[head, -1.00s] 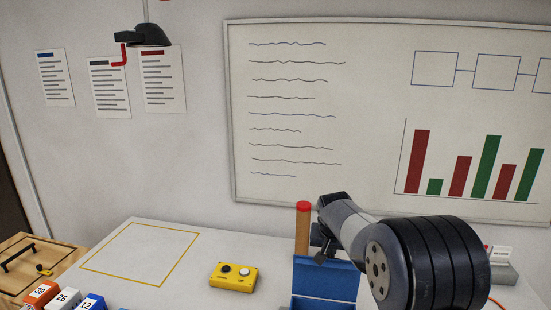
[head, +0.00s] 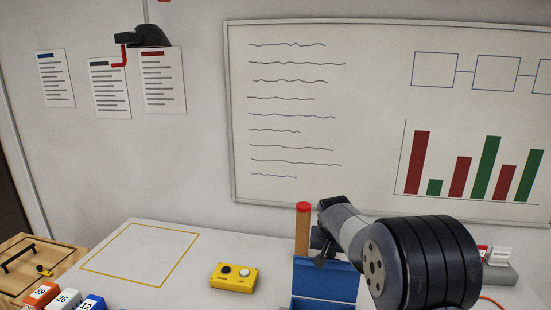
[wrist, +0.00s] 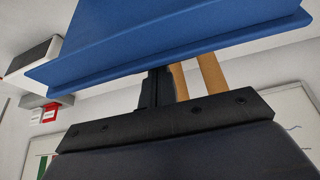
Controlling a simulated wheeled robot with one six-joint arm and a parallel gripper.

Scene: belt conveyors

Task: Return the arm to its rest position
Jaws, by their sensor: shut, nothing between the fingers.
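My arm reaches in from the lower right of the head view. Its small dark gripper (head: 321,246) is beside the blue open box (head: 325,277) and the red-topped wooden post (head: 303,230). In the wrist view my gripper (wrist: 156,88) shows as a narrow dark pair of fingers, closed together with nothing held. The blue box (wrist: 170,40) fills the top of that view and hides the fingertips. Tan post-like pieces (wrist: 195,78) show behind the fingers.
A yellow button box (head: 234,278) stands on the white table, with a yellow-outlined square (head: 140,252) to its left. Numbered blocks (head: 65,299) are at the lower left. A grey stand with red and white labels (head: 500,268) is at right. A whiteboard (head: 330,180) is behind.

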